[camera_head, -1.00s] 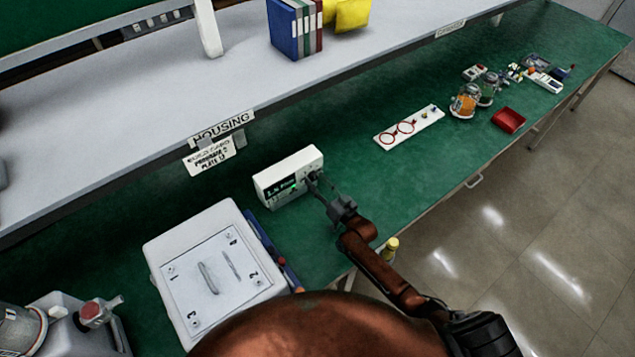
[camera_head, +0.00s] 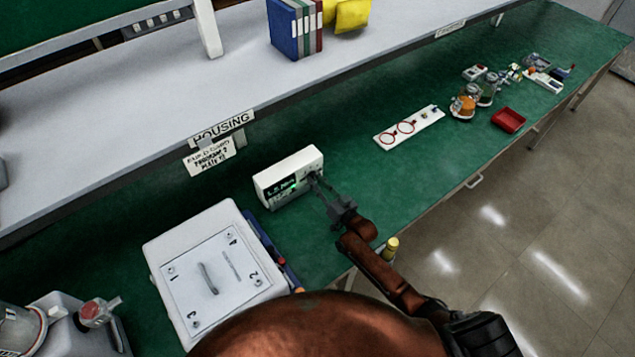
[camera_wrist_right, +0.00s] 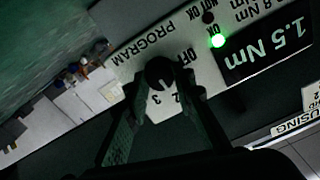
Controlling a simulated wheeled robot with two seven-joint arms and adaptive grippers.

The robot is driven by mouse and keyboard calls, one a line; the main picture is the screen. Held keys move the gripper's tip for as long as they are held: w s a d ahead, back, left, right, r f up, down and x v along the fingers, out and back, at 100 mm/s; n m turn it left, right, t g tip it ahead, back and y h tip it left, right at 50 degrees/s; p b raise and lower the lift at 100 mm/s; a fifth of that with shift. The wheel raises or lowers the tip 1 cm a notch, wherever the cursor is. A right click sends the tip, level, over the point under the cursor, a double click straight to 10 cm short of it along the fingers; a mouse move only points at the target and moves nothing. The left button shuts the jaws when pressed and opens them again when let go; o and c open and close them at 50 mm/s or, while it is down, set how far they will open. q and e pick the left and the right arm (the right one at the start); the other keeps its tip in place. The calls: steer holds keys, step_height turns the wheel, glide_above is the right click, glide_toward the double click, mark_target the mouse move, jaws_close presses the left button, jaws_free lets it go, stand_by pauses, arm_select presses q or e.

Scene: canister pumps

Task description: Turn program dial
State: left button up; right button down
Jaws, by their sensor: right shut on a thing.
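The white controller box (camera_head: 289,172) stands on the green bench, with a dark display showing green text on its front. The black program dial (camera_wrist_right: 160,74) is on its panel, with PROGRAM, OFF, 2 and 3 printed around it. My right gripper (camera_head: 318,181) reaches the panel. In the right wrist view, its two fingers (camera_wrist_right: 158,88) are shut on the dial, one on each side. The display (camera_wrist_right: 268,50) reads 1.5 Nm and the green OK light (camera_wrist_right: 218,41) is lit. The dial's exact pointing is hard to read. My left gripper is out of view.
A white numbered plate (camera_head: 215,270) lies left of the box. A white strip with red rings (camera_head: 408,127) and a red tray (camera_head: 508,120) lie to the right.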

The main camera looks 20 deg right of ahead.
steer(key=shift+n, duration=0.3)
steer(key=n, duration=0.3)
steer(key=shift+n, duration=0.4)
steer(key=n, duration=0.4)
steer(key=n+b, duration=0.1)
steer(key=n, duration=0.4)
steer(key=shift+f+b, duration=0.1)
steer(key=shift+b, duration=0.2)
steer(key=shift+n+b, duration=0.85)
steer(key=shift+n, duration=1.35)
steer(key=c, duration=1.6)
jaws_free()
